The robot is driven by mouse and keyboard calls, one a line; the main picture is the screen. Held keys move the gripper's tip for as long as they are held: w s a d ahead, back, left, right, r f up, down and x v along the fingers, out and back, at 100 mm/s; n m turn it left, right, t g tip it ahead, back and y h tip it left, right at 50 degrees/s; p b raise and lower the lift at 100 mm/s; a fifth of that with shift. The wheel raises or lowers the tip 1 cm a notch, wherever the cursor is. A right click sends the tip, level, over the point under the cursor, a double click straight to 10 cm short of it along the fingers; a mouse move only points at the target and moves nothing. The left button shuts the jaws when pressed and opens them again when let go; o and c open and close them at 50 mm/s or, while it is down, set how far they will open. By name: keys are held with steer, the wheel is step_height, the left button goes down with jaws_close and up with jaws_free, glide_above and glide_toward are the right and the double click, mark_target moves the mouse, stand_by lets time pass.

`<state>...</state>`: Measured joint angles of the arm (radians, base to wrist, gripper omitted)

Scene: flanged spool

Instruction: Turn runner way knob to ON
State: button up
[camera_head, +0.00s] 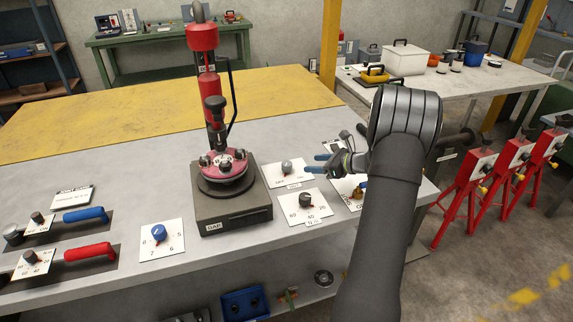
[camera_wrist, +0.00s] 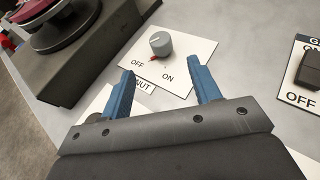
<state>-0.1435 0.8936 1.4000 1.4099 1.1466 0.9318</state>
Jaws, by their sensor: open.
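A grey round knob (camera_wrist: 160,43) with a red pointer stands on a white plate (camera_wrist: 185,62) marked OFF and ON in the wrist view. Its pointer is on the OFF side. The tag below that plate is partly hidden by a finger; only "NUT" reads. The same grey knob (camera_head: 287,166) shows in the head view, left of my gripper (camera_head: 319,163). My gripper (camera_wrist: 167,76) is open and empty, its blue fingertips short of the knob and apart from it. I cannot read "runner way" on any label.
A dark knob (camera_head: 306,200) on a dial plate stands just in front of the grey one. The red spool device (camera_head: 222,166) on its dark base is to the left. A blue knob (camera_head: 158,232) and red-handled (camera_head: 88,252) and blue-handled levers (camera_head: 86,214) are further left.

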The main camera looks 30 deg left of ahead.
mark_target(289, 164)
steer(key=x, duration=1.2)
steer(key=shift+a+f, duration=0.25)
steer(key=shift+a, duration=0.1)
steer(key=c, duration=1)
